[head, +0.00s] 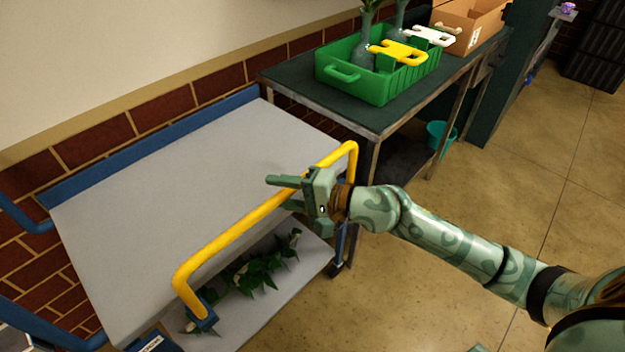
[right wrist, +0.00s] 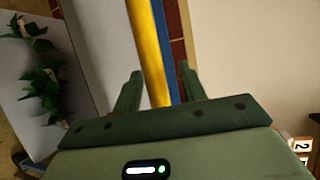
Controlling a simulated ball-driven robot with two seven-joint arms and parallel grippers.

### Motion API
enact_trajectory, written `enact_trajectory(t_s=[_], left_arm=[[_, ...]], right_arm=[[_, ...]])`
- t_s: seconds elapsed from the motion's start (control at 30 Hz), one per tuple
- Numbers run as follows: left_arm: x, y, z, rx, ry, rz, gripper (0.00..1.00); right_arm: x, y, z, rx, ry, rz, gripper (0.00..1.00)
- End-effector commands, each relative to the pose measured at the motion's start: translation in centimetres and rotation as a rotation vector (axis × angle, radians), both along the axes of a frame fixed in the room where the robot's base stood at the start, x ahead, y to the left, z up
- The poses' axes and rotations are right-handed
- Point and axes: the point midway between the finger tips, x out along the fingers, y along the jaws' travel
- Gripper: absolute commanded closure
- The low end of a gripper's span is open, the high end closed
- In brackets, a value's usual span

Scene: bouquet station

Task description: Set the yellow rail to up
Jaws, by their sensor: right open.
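The yellow rail (head: 235,230) is a long bent bar along the near edge of the grey cart top (head: 190,180). Its ends bend down toward the cart edge, the left one into a blue bracket (head: 204,312). The bar stands above the edge; its exact tilt is hard to tell. My right gripper (head: 283,193) is open, with its fingers at the far half of the bar. In the right wrist view the yellow rail (right wrist: 150,55) runs up between the two open fingers (right wrist: 160,88). Contact cannot be told. My left gripper is not in view.
A lower shelf (head: 255,310) holds leafy stems (head: 250,275). Behind, a dark table (head: 350,112) bears a green crate (head: 360,85) with vases, a yellow-handled item (head: 398,52) and a white one (head: 432,36), beside a cardboard box (head: 470,25). The cart top is clear.

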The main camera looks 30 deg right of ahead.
Motion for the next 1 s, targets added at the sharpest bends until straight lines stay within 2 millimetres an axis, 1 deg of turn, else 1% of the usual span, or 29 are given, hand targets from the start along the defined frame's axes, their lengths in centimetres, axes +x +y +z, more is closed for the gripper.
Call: enact_trajectory(t_s=[0.17,0.27,0.37,0.4,0.47,0.5,0.6,0.77,0.93,1.0], left_arm=[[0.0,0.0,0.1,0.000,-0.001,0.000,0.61],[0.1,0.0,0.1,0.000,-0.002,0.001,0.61],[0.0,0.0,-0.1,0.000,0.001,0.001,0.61],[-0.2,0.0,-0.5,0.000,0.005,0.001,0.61],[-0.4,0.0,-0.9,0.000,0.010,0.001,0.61],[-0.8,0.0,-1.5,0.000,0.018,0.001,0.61],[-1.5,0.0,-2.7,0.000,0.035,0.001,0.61],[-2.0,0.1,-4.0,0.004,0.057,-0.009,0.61],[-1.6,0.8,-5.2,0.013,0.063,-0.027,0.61],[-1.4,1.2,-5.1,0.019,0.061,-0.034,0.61]], right_arm=[[-0.8,-0.8,0.0,-0.003,0.003,-0.001,0.59],[-2.3,-2.0,0.4,-0.005,0.003,0.001,0.59],[-4.2,-3.9,0.7,-0.009,0.004,0.002,0.59],[-5.0,-4.7,0.6,-0.009,0.006,0.002,0.59],[-6.2,-5.6,0.8,-0.008,0.008,0.004,0.59],[-6.8,-6.3,0.6,-0.008,0.010,0.002,0.59],[-8.2,-7.3,0.9,-0.008,0.014,0.009,0.59],[-8.8,-8.3,1.3,0.009,0.011,-0.007,0.59],[-9.8,-9.1,1.7,0.002,0.008,0.000,0.59],[-10.3,-9.5,2.2,0.006,0.006,-0.005,0.59]])
